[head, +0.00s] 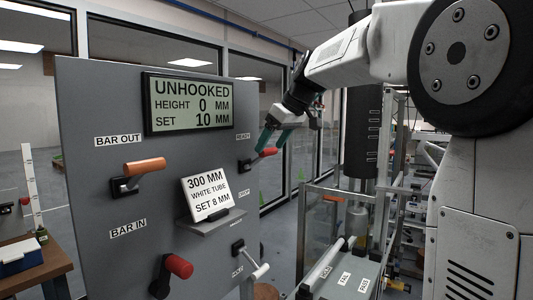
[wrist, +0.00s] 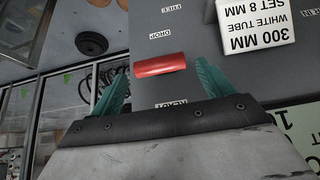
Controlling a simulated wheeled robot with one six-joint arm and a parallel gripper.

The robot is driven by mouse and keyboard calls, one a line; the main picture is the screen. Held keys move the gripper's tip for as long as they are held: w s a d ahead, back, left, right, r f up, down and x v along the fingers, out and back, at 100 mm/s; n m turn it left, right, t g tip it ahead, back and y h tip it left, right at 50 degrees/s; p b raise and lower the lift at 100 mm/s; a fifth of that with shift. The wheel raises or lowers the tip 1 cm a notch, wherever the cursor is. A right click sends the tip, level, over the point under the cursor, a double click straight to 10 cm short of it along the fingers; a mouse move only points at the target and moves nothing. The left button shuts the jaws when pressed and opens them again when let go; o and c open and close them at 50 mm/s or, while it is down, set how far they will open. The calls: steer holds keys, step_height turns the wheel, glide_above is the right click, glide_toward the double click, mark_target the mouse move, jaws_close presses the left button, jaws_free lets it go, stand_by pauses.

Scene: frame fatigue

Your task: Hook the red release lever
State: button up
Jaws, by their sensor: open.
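The red lever (head: 266,153) sticks out from the right edge of the grey panel, between the READY and DROP labels. In the wrist view its red handle (wrist: 158,66) lies crosswise between the tips of my two teal fingers, with a gap at each side. My gripper (head: 273,141) is open and empty, with its fingers pointing down at the lever. I cannot tell how deep the handle sits between the fingers. The display (head: 189,103) reads UNHOOKED, HEIGHT 0 MM, SET 10 MM.
An orange-handled lever (head: 144,166) sits at BAR OUT, and a red knob (head: 179,266) low on the panel. A card (head: 206,194) on a small shelf reads 300 MM WHITE TUBE SET 8 MM. A white-handled crank (head: 258,271) is below right. A metal frame (head: 335,215) stands right of the panel.

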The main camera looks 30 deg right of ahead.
steer(key=v, duration=0.3)
stand_by(0.5)
steer(key=s+a+f+m+g+h, duration=0.1)
steer(key=s+a+f, duration=0.2)
steer(key=s+f, duration=0.5)
steer(key=s+a+f+m+g+h, duration=0.1)
steer(key=s+a+f, duration=0.3)
steer(key=s+f, duration=0.5)
steer(key=s+a+f+m+g+h, duration=0.1)
steer(key=s+f, duration=0.7)
steer(key=s, duration=0.9)
steer(key=a+m+g, duration=0.1)
steer(key=a+m, duration=0.1)
steer(key=a, duration=0.1)
steer(key=shift+s+f, duration=0.25)
steer(key=shift+f, duration=0.1)
